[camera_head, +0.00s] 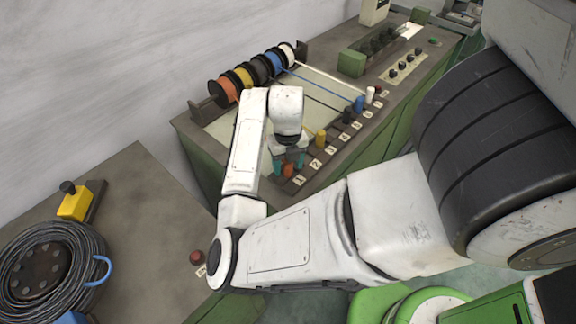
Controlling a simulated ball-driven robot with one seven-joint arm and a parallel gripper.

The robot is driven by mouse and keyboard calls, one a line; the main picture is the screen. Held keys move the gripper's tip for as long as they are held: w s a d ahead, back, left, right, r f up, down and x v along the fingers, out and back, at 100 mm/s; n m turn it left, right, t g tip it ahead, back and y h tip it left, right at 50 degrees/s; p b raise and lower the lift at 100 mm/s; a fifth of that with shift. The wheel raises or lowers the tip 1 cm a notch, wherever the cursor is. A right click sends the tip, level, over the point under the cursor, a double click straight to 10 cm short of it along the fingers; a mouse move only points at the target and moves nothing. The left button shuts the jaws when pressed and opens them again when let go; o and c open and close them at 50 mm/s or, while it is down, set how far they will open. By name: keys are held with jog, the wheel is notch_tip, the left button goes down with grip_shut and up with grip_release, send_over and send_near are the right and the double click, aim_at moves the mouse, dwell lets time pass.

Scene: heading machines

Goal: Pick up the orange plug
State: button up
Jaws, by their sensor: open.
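The orange plug (288,169) stands near the front end of the numbered strip on the green machine, close to the label "1". My gripper (288,163) points down over it from the white wrist. Its teal fingertips show on the left and right of the orange plug, apart from each other. The upper part of the plug is hidden by the gripper. Whether the fingertips touch the plug cannot be told.
A yellow plug (321,138), black plug (347,115), blue plug (359,104) and white plug (370,94) stand further along the strip. Wire spools (243,78) line the back. A cable coil (45,268) lies on the left table.

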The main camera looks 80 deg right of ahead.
jog(key=shift+f, duration=0.15)
grip_shut()
dwell(0.4)
